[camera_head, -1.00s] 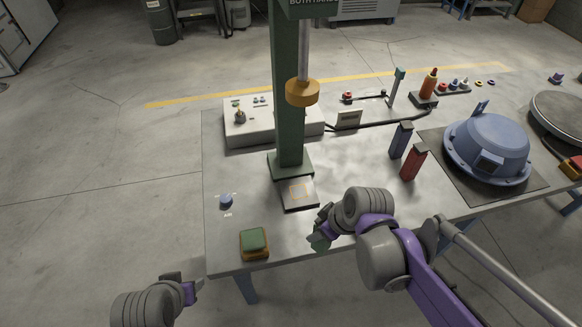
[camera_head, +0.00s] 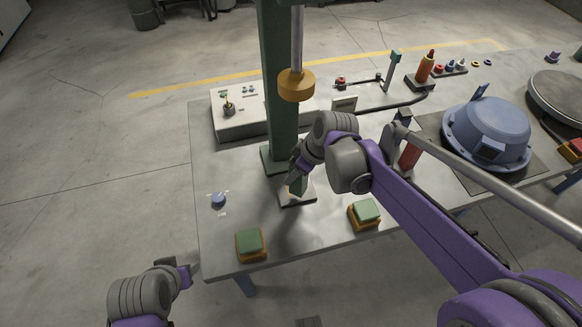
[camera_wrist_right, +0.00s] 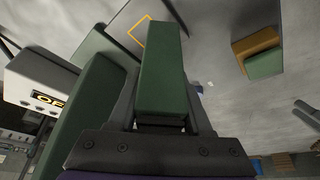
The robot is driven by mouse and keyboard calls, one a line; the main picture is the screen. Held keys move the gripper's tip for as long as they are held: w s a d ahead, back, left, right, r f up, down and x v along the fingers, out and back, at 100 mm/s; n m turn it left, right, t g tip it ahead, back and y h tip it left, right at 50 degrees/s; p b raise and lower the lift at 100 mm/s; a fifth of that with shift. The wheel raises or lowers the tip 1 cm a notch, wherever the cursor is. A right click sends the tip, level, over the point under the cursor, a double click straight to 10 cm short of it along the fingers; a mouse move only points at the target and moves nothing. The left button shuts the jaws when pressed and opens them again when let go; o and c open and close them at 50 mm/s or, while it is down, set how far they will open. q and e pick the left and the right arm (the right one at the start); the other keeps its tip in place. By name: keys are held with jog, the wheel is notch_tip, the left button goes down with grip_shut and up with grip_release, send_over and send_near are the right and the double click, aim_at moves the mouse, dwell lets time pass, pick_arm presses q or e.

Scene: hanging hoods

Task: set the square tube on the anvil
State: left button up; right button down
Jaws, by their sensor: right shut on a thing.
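My right gripper (camera_head: 296,172) is shut on the green square tube (camera_head: 300,184), which hangs down from it over the anvil. In the right wrist view the tube (camera_wrist_right: 162,72) runs away from between the fingers. The anvil (camera_head: 299,203) is a dark plate at the foot of the green press column. Part of its orange square outline shows beside the tube in the right wrist view (camera_wrist_right: 136,36); the tube and gripper hide the rest. I cannot tell whether the tube touches the plate. My left gripper (camera_head: 184,273) is off the table's front left, with nothing seen in it.
The press column (camera_head: 279,80) stands right behind the anvil, and an orange-brown ram head (camera_head: 296,86) hangs above. Two green-topped buttons, left (camera_head: 250,243) and right (camera_head: 364,212), sit near the front edge. A blue hood (camera_head: 487,135) lies at right.

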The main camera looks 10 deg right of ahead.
jog(key=shift+w+f, duration=1.8)
jog(key=shift+w, duration=0.1)
jog(key=shift+a, duration=0.1)
jog(key=shift+f, duration=0.1)
jog(key=shift+c, duration=1.6)
grip_release()
